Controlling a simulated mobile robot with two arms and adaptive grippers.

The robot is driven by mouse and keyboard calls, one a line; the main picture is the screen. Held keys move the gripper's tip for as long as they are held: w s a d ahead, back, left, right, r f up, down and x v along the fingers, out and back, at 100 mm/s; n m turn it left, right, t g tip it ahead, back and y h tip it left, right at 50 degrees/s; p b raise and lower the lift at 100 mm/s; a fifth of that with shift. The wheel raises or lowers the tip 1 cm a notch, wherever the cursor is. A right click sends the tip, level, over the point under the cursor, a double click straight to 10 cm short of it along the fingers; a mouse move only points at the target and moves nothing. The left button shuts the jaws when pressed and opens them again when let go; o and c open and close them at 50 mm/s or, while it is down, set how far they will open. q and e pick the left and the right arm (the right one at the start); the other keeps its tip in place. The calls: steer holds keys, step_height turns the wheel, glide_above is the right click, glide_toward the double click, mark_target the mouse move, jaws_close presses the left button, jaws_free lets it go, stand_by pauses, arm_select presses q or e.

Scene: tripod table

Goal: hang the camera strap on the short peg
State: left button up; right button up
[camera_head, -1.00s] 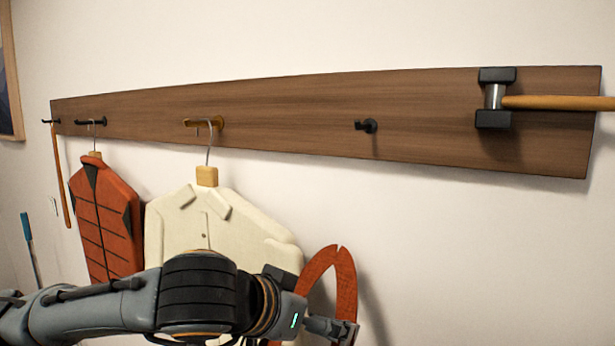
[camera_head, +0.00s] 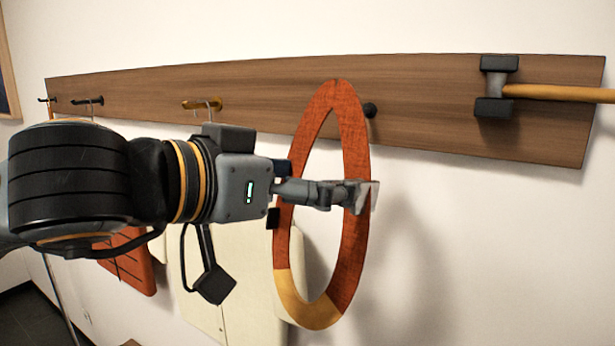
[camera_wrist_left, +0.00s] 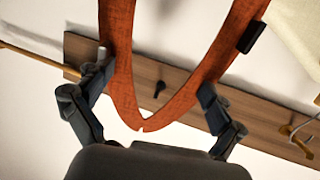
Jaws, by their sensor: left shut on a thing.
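The camera strap (camera_head: 350,240) is an orange-red pointed loop with a yellow lower end, hanging upright in front of the rack in the head view. My left gripper (camera_head: 322,200) is shut on it, its fingers at the two sides of the loop. In the left wrist view the short peg (camera_wrist_left: 159,88) shows through the strap (camera_wrist_left: 118,55), between the fingers of my left gripper (camera_wrist_left: 155,98). The strap's notched tip is near the peg's height; contact cannot be told. My right gripper is out of view.
The wooden rack board (camera_head: 440,115) crosses the wall. A hammer (camera_head: 497,87) hangs at its right. A brass peg (camera_head: 203,104) holds the hanger of the cream jacket (camera_head: 250,265). A black peg (camera_head: 88,102) is farther left. The wall below right is clear.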

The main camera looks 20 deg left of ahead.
arm_select(q)
steer(key=w+d+f, duration=0.1)
steer(key=w+f, duration=0.1)
steer(key=w, duration=0.7)
steer(key=shift+d, duration=0.35)
stand_by(0.5)
steer(key=shift+d+f, duration=0.1)
stand_by(0.6)
